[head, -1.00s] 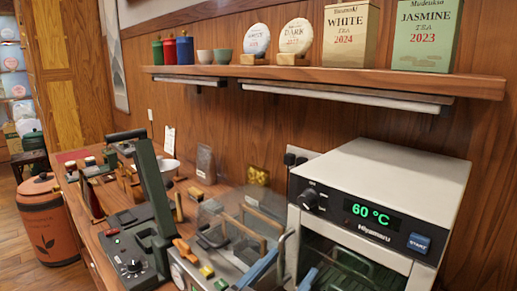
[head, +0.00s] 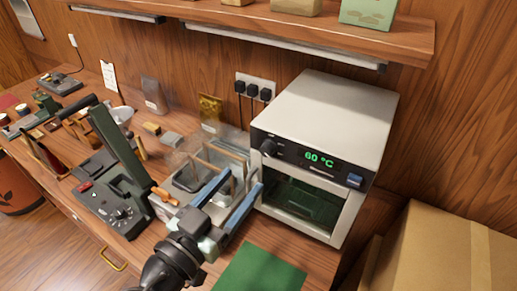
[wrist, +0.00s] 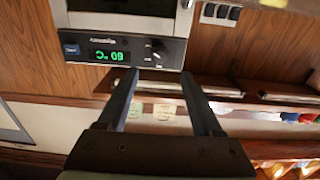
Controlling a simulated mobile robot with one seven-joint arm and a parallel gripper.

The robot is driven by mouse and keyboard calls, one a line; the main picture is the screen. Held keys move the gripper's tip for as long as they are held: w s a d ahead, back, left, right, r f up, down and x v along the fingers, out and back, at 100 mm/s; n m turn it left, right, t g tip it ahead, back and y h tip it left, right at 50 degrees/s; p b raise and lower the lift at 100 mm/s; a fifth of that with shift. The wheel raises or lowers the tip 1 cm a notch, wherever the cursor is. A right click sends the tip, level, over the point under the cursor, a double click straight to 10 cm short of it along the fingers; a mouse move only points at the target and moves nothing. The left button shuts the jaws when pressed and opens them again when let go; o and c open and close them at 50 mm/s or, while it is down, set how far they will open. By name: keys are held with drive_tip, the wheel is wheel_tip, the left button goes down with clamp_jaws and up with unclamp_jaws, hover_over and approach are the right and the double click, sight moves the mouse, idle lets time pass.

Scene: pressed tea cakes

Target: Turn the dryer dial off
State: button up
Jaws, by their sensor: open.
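The dryer (head: 335,95) is a white box with a black control strip and a glass door on its front. Its display (head: 319,159) is lit green and reads 60 °C. The black dial (head: 268,148) is left of the display; it also shows in the wrist view (wrist: 158,46), where the dryer appears upside down. I cannot tell the dial's pointer setting. My gripper (head: 244,181) is open and empty, below and in front of the dial. In the wrist view the fingers (wrist: 158,75) point toward the dial, apart from it and on either side of its line.
A blue button (head: 355,180) sits at the strip's right end. A clear-walled tray of tools (head: 195,190) and a green lever device (head: 120,180) stand left of the dryer. A green mat (head: 260,270) lies in front. A cardboard box (head: 455,250) is at right, a shelf (head: 300,30) above.

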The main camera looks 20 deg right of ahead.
sight(265, 153)
drive_tip(key=p+x, duration=0.2)
drive_tip(key=x, duration=0.6)
drive_tip(key=shift+w+d, duration=0.15)
drive_tip(key=shift+d, duration=0.05)
clamp_jaws()
